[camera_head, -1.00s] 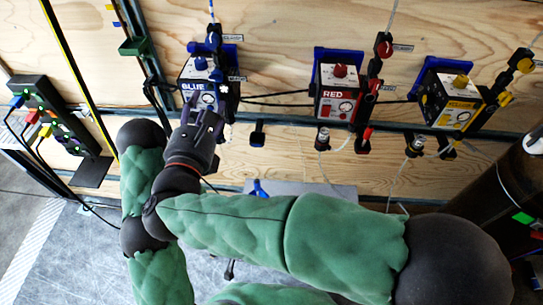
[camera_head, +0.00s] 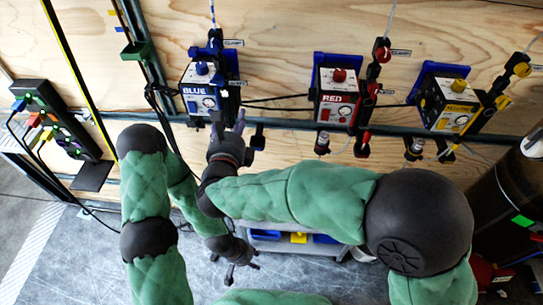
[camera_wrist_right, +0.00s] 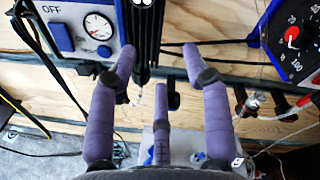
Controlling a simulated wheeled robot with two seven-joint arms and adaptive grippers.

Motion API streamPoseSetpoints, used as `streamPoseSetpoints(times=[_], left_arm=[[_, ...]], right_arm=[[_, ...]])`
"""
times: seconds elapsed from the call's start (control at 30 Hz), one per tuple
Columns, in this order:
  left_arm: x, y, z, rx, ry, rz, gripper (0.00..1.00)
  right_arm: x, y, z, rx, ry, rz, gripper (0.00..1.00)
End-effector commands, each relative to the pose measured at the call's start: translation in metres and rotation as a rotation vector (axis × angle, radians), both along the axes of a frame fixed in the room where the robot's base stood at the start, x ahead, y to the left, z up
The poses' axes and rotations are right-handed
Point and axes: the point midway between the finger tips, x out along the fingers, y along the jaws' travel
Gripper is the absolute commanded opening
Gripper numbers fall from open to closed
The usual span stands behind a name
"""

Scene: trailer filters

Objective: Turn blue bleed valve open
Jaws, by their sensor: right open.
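The blue unit (camera_head: 203,90) is a white box on a blue backing on the wooden wall, with a blue knob on top. A black bar (camera_head: 216,68) with blue parts runs along its right side. It also shows in the right wrist view (camera_wrist_right: 146,38), beside the unit's gauge face. Which part is the bleed valve is unclear, and the bar's lower end is partly hidden. My right gripper (camera_head: 228,128) is just below the unit. Its purple fingers (camera_wrist_right: 159,58) are spread and empty. My left gripper (camera_head: 238,270) is low, far from the unit; its finger state is unclear.
Red (camera_head: 337,95) and yellow (camera_head: 447,100) units hang to the right. A dark rail (camera_head: 290,122) runs below them. A black strip with coloured plugs (camera_head: 52,120) stands left. A dark cylinder (camera_head: 508,195) stands at right. A cart with blue and yellow bins (camera_head: 298,238) is below.

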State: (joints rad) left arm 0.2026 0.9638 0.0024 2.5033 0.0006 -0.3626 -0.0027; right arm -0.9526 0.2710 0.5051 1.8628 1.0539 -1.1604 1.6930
Motion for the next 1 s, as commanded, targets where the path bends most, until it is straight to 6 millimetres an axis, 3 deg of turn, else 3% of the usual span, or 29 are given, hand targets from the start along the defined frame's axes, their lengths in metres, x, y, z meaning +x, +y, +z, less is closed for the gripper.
streamPoseSetpoints(times=[0.5,1.0], left_arm=[[0.000,0.000,0.006,0.000,0.000,0.000,0.40],[0.000,0.000,0.011,0.000,0.000,0.000,0.40]], right_arm=[[0.036,-0.034,-0.076,-0.371,0.107,0.101,0.49],[0.049,-0.072,-0.150,-0.681,0.220,0.242,0.49]])
